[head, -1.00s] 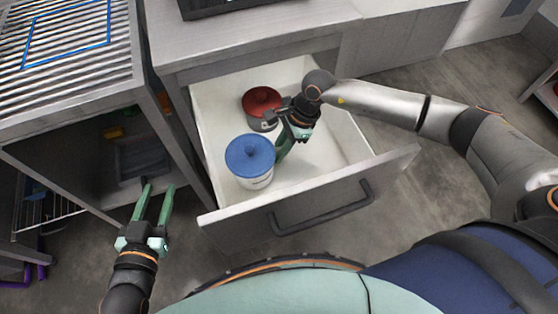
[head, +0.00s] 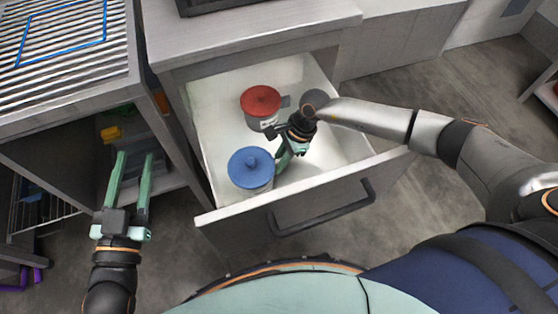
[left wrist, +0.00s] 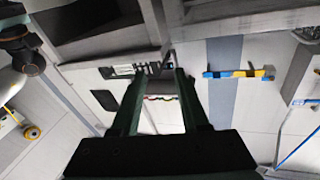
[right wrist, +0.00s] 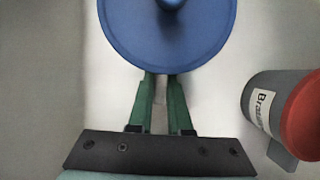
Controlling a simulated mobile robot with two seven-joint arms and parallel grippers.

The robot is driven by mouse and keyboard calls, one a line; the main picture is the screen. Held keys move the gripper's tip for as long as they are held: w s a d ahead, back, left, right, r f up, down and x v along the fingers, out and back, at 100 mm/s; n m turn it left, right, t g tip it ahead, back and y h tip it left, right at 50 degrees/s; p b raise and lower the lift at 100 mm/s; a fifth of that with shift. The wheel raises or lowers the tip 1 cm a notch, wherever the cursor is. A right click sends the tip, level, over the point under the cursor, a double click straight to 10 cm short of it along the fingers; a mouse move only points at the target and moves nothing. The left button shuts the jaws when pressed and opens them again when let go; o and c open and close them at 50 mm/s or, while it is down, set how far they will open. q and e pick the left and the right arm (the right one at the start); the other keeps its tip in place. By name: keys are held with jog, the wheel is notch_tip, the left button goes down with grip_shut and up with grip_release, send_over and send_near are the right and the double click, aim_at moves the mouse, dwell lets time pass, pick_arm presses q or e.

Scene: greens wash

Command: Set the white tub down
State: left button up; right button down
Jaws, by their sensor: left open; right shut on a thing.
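The white tub with a blue lid (head: 251,165) is in the front left part of the open drawer in the head view. My right gripper (head: 284,160) reaches into the drawer from the right and is shut on the tub's side. In the right wrist view the round blue lid (right wrist: 168,35) covers the fingertips, so the grip itself is hidden. I cannot tell whether the tub's base touches the drawer floor. My left gripper (head: 133,156) is open and empty, outside the drawer to the left, in front of the shelf under the slatted counter.
A grey tub with a red lid (head: 260,104) stands behind the blue-lidded tub; it also shows in the right wrist view (right wrist: 285,110). The drawer's front wall (head: 300,192) has a dark handle. The drawer floor right of my right gripper is bare.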

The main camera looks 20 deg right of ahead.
jog(key=c, duration=0.8)
grip_release()
jog(key=shift+c, duration=0.2)
pick_arm(q)
jog(key=shift+r, duration=0.2)
pick_arm(e)
jog(key=shift+d+r, duration=0.1)
jog(key=shift+r, duration=0.2)
jog(key=p+v, duration=0.1)
jog(key=v, duration=0.3)
jog(key=shift+r, duration=0.1)
pick_arm(q)
jog(key=s+f+n+g+y, duration=0.1)
jog(key=f+g, duration=0.2)
jog(key=f, duration=0.4)
jog(key=s+f+n+g+y+p, duration=0.1)
jog(key=s+f+g, duration=0.1)
jog(key=f, duration=0.5)
jog(key=shift+s+a+g, duration=0.15)
jog(key=shift+s+g, duration=0.15)
jog(key=shift+g, duration=0.2)
pick_arm(e)
jog(key=v, duration=0.7)
pick_arm(q)
jog(key=shift+f, duration=0.1)
pick_arm(e)
jog(key=shift+d+r, duration=0.1)
jog(key=shift+d, duration=0.05)
